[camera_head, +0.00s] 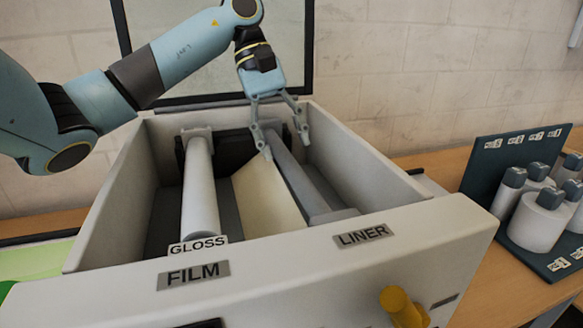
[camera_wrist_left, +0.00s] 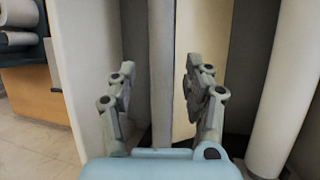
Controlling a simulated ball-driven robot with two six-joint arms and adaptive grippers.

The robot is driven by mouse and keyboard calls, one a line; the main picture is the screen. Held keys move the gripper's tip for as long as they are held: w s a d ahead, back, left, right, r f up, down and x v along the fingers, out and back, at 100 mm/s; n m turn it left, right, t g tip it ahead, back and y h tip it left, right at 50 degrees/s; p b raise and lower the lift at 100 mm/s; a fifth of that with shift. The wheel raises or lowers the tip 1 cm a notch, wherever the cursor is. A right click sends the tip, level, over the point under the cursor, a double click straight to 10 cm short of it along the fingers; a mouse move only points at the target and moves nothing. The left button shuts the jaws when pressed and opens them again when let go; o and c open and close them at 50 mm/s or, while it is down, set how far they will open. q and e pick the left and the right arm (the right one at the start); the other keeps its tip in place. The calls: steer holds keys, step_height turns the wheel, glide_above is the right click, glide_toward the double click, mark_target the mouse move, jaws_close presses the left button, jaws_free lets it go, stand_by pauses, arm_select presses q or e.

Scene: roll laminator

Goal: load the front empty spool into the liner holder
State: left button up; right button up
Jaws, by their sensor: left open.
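The liner holder is the right-hand bay of the laminator, behind the LINER label (camera_head: 363,235). A long grey square bar, which looks like an empty spool (camera_head: 298,180), lies lengthwise in that bay. My left gripper (camera_head: 283,142) is open above the far part of this bar, one finger to each side. In the left wrist view the bar (camera_wrist_left: 163,75) runs between the open fingers (camera_wrist_left: 160,68), with gaps on both sides. I cannot tell how deep the fingertips reach. No spool is held. My right gripper is not in view.
A white film roll (camera_head: 199,190) lies in the left bay, and a cream sheet (camera_head: 265,195) slopes between. The laminator walls (camera_head: 365,165) enclose the bays. A yellow knob (camera_head: 400,305) sticks out in front. A dark rack (camera_head: 490,170) with white rolls (camera_head: 540,220) stands right.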

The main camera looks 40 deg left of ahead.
arm_select(q)
steer(key=b+v, duration=0.1)
steer(key=v, duration=0.6)
steer(key=shift+b, duration=0.4)
steer(key=shift+s, duration=0.1)
